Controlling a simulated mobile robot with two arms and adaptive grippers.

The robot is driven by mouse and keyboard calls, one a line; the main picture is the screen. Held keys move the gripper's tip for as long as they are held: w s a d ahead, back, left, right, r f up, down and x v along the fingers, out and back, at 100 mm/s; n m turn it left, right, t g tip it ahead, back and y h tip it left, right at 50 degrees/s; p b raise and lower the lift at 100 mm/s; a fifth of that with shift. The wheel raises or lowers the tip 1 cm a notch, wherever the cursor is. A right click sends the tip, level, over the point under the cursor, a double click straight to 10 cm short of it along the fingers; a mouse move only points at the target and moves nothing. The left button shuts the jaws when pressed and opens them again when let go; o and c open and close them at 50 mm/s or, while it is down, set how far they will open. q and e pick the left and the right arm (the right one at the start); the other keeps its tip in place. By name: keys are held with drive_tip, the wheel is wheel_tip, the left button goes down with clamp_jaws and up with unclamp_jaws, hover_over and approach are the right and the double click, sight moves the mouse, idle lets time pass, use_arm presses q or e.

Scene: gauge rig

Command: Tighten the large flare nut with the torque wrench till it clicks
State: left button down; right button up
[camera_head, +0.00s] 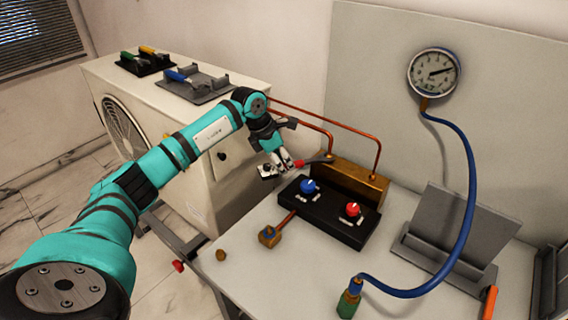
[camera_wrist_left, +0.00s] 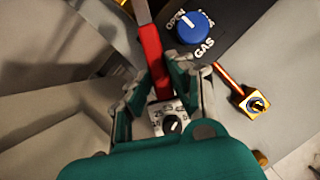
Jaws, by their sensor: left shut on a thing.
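My left gripper (camera_head: 287,164) is shut on the torque wrench (camera_head: 305,162), around its red handle. In the left wrist view the fingers (camera_wrist_left: 160,78) sit on both sides of the red handle (camera_wrist_left: 152,50). The wrench's dial end (camera_wrist_left: 170,120) lies near my palm, and its grey shaft leaves the top edge of that view. In the head view the wrench points right, to the brass block (camera_head: 350,184) where copper pipes run. The large flare nut cannot be made out clearly there, nor whether the wrench jaw is around it. My right gripper is not in view.
A black valve panel (camera_head: 322,217) has a blue knob (camera_head: 309,186) and a red knob (camera_head: 353,208). A brass fitting (camera_head: 269,236) and a small brass cap (camera_head: 221,255) are at the front left. A blue hose (camera_head: 470,200) runs from the gauge (camera_head: 433,73) past a grey stand (camera_head: 462,225).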

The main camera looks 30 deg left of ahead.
sight(269, 172)
use_arm(q)
drive_tip(key=shift+w+a+m+b, duration=0.3)
drive_tip(key=shift+w+a+m, duration=0.1)
drive_tip(key=shift+a+m, duration=0.15)
idle(0.4)
drive_tip(key=shift+s+d+n, duration=0.1)
drive_tip(key=shift+s+n, duration=0.1)
drive_tip(key=shift+n, duration=0.05)
drive_tip(key=shift+s+d+n+p, duration=0.45)
drive_tip(key=shift+d+n+p, duration=0.25)
drive_tip(key=shift+d, duration=0.1)
idle(0.6)
drive_tip(key=shift+s, duration=0.1)
drive_tip(key=shift+s+a+b, duration=0.1)
drive_tip(key=shift+s+a, duration=0.35)
drive_tip(key=shift+s, duration=0.25)
drive_tip(key=shift+s+a+b, duration=0.1)
drive_tip(key=shift+s+a, duration=0.3)
drive_tip(key=shift+s, duration=0.25)
drive_tip(key=shift+s+a+b, duration=0.1)
drive_tip(key=shift+s+a, duration=0.35)
drive_tip(key=shift+s, duration=0.25)
drive_tip(key=shift+r, duration=0.1)
drive_tip(key=shift+r+p, duration=1.45)
drive_tip(key=shift+r, duration=0.8)
